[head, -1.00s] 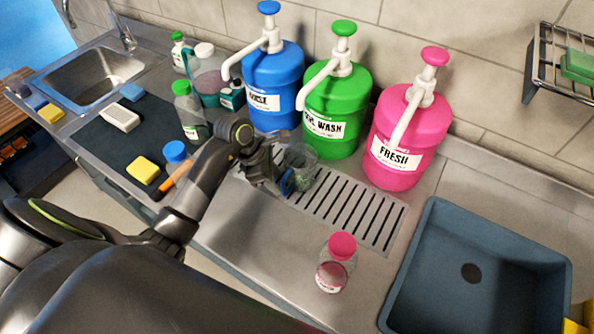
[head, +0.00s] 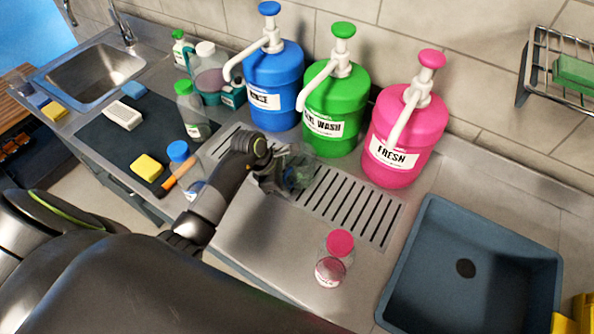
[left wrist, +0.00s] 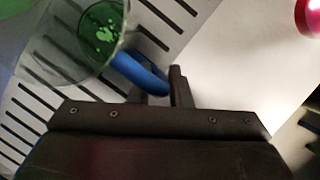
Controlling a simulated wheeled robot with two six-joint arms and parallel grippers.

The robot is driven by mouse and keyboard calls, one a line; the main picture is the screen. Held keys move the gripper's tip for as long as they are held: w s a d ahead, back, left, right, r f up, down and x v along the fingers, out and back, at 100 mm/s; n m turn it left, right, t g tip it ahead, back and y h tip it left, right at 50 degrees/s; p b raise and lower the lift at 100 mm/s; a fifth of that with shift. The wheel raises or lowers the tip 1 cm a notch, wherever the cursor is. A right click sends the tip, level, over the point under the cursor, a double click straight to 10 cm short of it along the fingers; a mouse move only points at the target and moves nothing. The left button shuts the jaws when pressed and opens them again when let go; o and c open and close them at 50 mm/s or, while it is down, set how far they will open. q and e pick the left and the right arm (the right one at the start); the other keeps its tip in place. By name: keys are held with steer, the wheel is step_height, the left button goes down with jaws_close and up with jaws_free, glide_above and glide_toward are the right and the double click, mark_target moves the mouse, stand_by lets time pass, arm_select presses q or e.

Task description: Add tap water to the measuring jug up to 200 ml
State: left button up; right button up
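The measuring jug (head: 299,170) is clear with a blue handle and is at the drain grate, in front of the green pump bottle. In the left wrist view the jug (left wrist: 72,45) is at top left, green with pale specks inside; I cannot tell its water level or markings. My left gripper (head: 275,182) is beside the jug; in the wrist view its fingers (left wrist: 166,88) are close together around the blue handle (left wrist: 138,73). I cannot tell whether the jug touches the grate. The tap (head: 122,25) stands by the metal sink (head: 90,75) at far left. My right gripper is out of view.
Blue (head: 272,85), green (head: 336,100) and pink (head: 405,140) pump bottles line the wall. A pink-capped bottle (head: 335,260) stands on the counter by the blue-grey basin (head: 470,270). A dark mat (head: 110,135) with sponges and bottles lies between grate and sink.

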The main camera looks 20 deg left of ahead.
arm_select(q)
jaws_close()
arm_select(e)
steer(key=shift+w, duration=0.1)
arm_select(q)
steer(key=shift+r, duration=0.1)
